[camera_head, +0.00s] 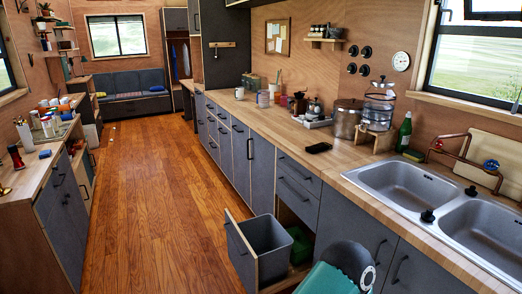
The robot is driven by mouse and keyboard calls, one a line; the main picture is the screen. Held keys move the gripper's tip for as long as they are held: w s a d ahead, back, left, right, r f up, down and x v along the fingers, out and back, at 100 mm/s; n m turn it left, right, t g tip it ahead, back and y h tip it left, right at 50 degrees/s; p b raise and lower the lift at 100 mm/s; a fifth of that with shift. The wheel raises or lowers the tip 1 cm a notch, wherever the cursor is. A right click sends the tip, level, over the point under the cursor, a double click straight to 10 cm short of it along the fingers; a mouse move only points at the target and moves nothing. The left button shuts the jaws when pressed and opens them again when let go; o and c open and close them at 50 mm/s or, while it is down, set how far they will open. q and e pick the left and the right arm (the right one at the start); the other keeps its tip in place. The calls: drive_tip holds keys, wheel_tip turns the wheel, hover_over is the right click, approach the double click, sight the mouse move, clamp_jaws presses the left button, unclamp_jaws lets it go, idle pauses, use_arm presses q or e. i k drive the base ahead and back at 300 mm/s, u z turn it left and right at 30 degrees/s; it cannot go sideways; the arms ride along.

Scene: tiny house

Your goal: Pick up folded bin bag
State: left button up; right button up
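I cannot clearly identify the folded bin bag. A small flat black item (318,148) lies on the wooden countertop left of the sink; it is too small to tell whether it is the bag. A pulled-out drawer under the counter holds a grey bin (266,246), which looks empty. A dark green item (301,245) is in the drawer opening beside it, partly hidden. A dark rounded part and a teal part, probably of my arm, show at the bottom edge. Neither gripper's fingers are in view.
The open drawer's front (241,252) juts into the aisle. The wooden floor (150,190) is clear to its left. A double sink (402,188), a green bottle (404,131) and a water dispenser (379,105) stand right. A cluttered counter (22,180) runs along the left.

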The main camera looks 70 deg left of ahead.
sight(320, 147)
drive_tip(key=z, duration=0.1)
drive_tip(key=i, duration=0.2)
drive_tip(key=u, duration=1.75)
drive_tip(key=k, duration=0.7)
drive_tip(key=u, duration=0.15)
drive_tip(key=i, duration=0.75)
drive_tip(key=z, duration=0.25)
drive_tip(key=k, duration=0.9)
drive_tip(key=u, duration=0.2)
drive_tip(key=i, duration=0.7)
